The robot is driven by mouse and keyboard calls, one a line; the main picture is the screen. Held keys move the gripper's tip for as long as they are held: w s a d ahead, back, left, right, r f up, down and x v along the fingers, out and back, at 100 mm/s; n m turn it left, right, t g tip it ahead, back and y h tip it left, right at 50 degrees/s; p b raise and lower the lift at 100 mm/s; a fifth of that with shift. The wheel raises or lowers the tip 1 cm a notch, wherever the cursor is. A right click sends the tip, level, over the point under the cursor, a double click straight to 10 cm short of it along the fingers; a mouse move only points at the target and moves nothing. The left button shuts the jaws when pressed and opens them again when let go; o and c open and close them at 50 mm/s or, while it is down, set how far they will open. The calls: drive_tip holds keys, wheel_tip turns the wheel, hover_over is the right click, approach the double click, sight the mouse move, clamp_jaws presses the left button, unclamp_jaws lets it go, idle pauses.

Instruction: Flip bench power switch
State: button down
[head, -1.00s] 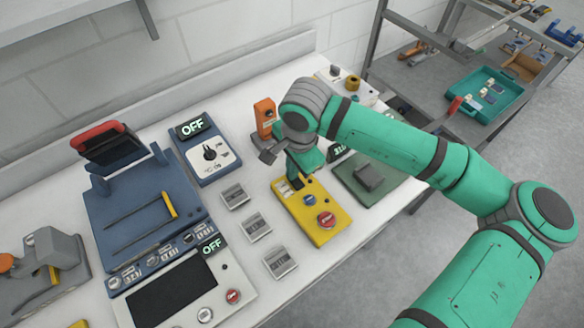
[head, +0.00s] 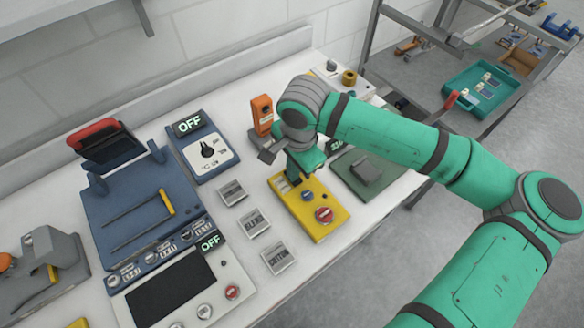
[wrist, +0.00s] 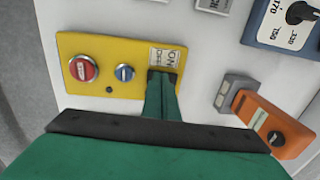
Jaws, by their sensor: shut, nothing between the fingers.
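The yellow power panel (head: 308,210) lies on the white bench. It carries a red button (head: 324,215), a blue round knob (head: 307,196) and a labelled switch at its far end. In the wrist view the ON/OFF label (wrist: 166,58) shows on the yellow panel (wrist: 128,50). My gripper (wrist: 162,82) is shut and empty. Its fingertips are down at the dark switch slot just beside the label and hide most of the switch. I cannot tell the switch's position. In the head view my gripper (head: 296,178) is over the panel's far end.
An orange device (head: 262,114) stands close behind my gripper; it also shows in the wrist view (wrist: 272,125). A dark green unit (head: 366,172) is to the right. Three small labelled blocks (head: 254,222) lie left of the panel. Two displays read OFF (head: 188,125).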

drive_tip(key=shift+w, duration=0.1)
drive_tip(key=shift+r, duration=0.3)
wheel_tip(320, 180, up, 13)
drive_tip(key=s+d, duration=0.1)
drive_tip(key=shift+s+r, duration=0.15)
drive_tip(key=shift+s, duration=0.25)
